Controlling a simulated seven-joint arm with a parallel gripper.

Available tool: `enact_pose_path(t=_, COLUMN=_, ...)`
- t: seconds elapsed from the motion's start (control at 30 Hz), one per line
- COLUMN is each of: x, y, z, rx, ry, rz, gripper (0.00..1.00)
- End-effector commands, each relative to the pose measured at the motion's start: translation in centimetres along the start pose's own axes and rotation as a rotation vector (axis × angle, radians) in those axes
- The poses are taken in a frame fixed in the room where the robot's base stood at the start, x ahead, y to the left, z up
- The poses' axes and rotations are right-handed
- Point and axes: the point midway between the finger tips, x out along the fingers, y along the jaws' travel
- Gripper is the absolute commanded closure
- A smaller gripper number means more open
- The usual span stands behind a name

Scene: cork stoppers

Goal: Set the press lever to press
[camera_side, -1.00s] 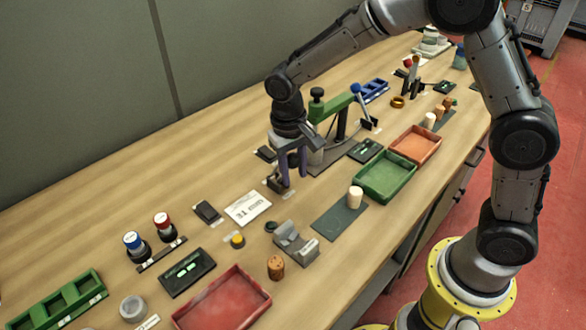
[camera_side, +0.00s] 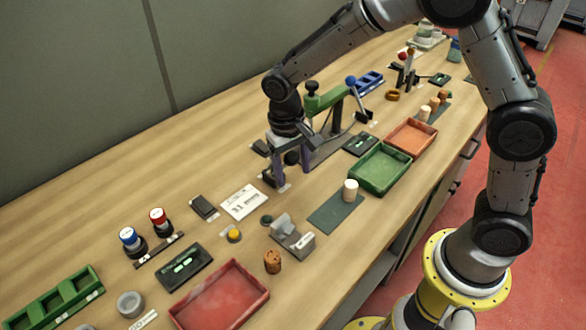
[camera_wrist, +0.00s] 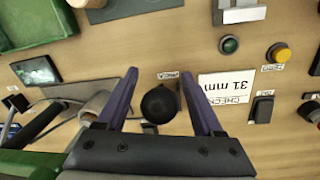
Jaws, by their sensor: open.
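A round black knob (camera_wrist: 158,104), which looks like the press lever's handle, stands between my gripper's fingers in the wrist view. Its small label is too small to read. In the side view the knob (camera_side: 291,158) shows dark between the fingers. My gripper (camera_side: 293,179) points down, open, with a purple finger on each side of the knob. In the wrist view my gripper (camera_wrist: 159,76) shows gaps beside the knob, so I see no grip. The lever's shaft and setting are hidden. The green press (camera_side: 328,97) stands just behind my gripper.
A white card (camera_wrist: 223,95) reading "CHECK 31 mm" and a black switch (camera_wrist: 262,109) lie beside the gripper. A green tray (camera_side: 380,168) and an orange tray (camera_side: 412,138) lie to the right.

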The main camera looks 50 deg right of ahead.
Motion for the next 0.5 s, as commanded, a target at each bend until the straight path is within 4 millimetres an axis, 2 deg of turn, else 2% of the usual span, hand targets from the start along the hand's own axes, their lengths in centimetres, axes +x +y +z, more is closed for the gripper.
enact_pose_path(t=0.17, x=-0.4, y=0.0, z=-0.1, rx=0.000, ry=0.005, rz=-0.002, gripper=0.31)
enact_pose_path(t=0.27, x=-1.4, y=-0.1, z=-0.2, rx=0.000, ry=0.006, rz=-0.003, gripper=0.31)
enact_pose_path(t=0.5, x=-6.2, y=-0.1, z=-0.1, rx=0.000, ry=0.009, rz=-0.004, gripper=0.31)
